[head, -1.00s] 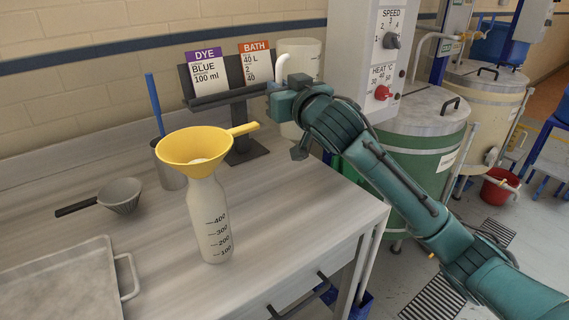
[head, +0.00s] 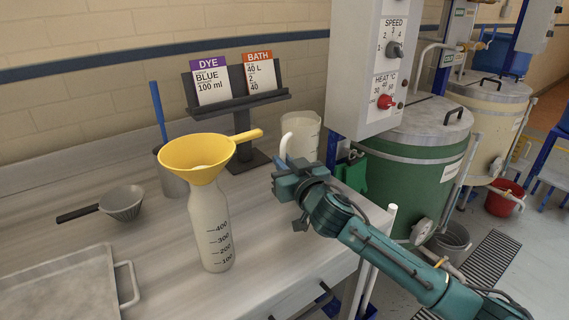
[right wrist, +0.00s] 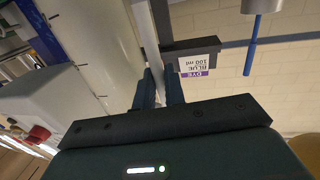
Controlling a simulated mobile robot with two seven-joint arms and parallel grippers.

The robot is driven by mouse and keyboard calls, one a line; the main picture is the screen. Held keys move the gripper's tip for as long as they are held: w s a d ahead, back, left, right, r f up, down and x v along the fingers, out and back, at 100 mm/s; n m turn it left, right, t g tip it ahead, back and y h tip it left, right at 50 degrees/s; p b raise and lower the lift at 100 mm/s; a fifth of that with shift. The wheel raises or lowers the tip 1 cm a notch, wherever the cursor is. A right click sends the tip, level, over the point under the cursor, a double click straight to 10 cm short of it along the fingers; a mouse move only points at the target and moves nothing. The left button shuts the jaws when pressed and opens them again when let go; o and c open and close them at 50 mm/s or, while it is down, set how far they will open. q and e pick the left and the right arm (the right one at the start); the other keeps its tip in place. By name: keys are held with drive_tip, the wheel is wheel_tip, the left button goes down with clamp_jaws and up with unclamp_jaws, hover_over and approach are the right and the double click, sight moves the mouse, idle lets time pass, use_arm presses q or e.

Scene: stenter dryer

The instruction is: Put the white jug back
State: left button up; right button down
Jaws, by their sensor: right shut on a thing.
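The white jug (head: 304,132) is a pale translucent vessel with a white handle (head: 285,147), near the back right end of the steel bench (head: 258,225). My right gripper (head: 286,170) is shut on the jug's handle, in front of the jug. In the right wrist view the fingers (right wrist: 160,88) close around the pale handle bar (right wrist: 148,40), with the jug's wall (right wrist: 95,50) beside it. The jug looks upright. Its base is hidden behind my gripper, so I cannot tell whether it touches the bench. My left gripper is not in view.
A bottle (head: 208,230) with a yellow funnel (head: 197,158) stands left of my gripper. The card stand (head: 240,105) is left of the jug. The control box (head: 372,65) and green drum (head: 415,165) are close right. A sieve (head: 122,203) and tray (head: 60,290) lie left.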

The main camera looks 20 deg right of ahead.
drive_tip(key=shift+f, duration=0.15)
drive_tip(key=c, duration=1.5)
unclamp_jaws()
drive_tip(key=s, duration=0.4)
drive_tip(key=s+d+b, duration=0.1)
drive_tip(key=s, duration=0.3)
drive_tip(key=s+d, duration=0.1)
drive_tip(key=s, duration=0.3)
drive_tip(key=shift+r, duration=0.25)
